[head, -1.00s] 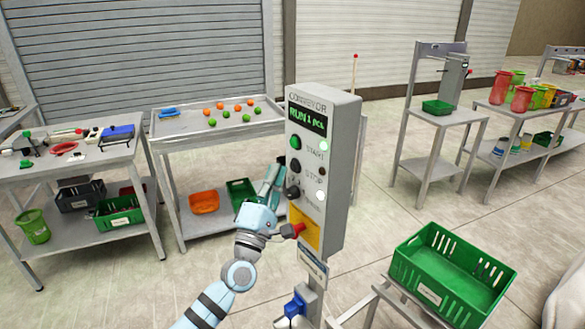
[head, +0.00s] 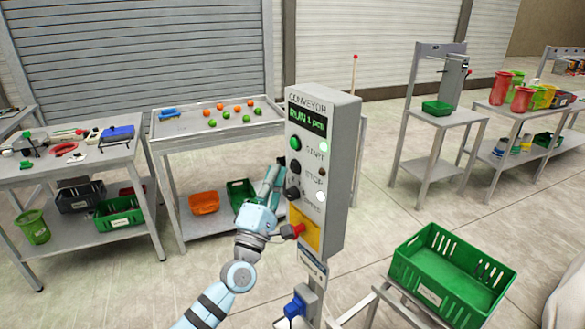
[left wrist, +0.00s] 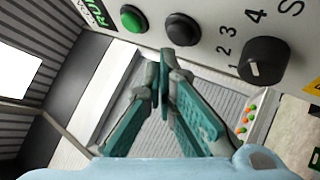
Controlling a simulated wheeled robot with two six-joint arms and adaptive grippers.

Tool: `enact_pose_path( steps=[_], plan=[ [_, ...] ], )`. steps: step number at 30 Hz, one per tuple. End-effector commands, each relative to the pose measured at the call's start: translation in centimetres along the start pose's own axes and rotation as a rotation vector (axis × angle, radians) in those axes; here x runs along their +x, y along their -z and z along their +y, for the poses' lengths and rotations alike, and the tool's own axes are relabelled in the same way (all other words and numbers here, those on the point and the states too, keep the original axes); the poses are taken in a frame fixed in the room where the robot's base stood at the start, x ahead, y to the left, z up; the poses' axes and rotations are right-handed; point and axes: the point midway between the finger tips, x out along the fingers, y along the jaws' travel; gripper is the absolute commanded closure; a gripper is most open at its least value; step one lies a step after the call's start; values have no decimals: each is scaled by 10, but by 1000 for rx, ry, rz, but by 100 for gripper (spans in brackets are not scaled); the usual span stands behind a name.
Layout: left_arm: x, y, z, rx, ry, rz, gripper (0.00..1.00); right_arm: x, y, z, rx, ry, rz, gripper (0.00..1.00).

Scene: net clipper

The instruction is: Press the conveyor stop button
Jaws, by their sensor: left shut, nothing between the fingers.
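The grey conveyor control box (head: 345,150) stands on a post in the middle of the head view, its display reading RUN. The green START button (head: 295,143) is at the top of its face. The dark STOP button (head: 295,167) is below it and also shows in the left wrist view (left wrist: 182,28). A black knob (head: 293,193) is lower down. My left gripper (head: 275,168) is shut and empty, left of the box at about STOP height. In the left wrist view its fingertips (left wrist: 167,58) are close to the STOP button; contact cannot be told. My right gripper is not seen.
A red button (head: 292,231) on a yellow plate (head: 304,232) is low on the box, beside my left wrist. A green crate (head: 440,285) stands at the right front. Behind is a table (head: 180,128) with orange and green balls.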

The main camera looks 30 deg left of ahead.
Motion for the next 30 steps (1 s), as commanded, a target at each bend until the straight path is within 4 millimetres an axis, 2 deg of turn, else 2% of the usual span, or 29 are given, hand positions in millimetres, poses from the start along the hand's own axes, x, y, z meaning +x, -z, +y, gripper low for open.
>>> enact_pose_path(
  steps=[30],
  plan=[
    [8,-6,-6,0,0,0,100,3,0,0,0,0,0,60]
  ],
)
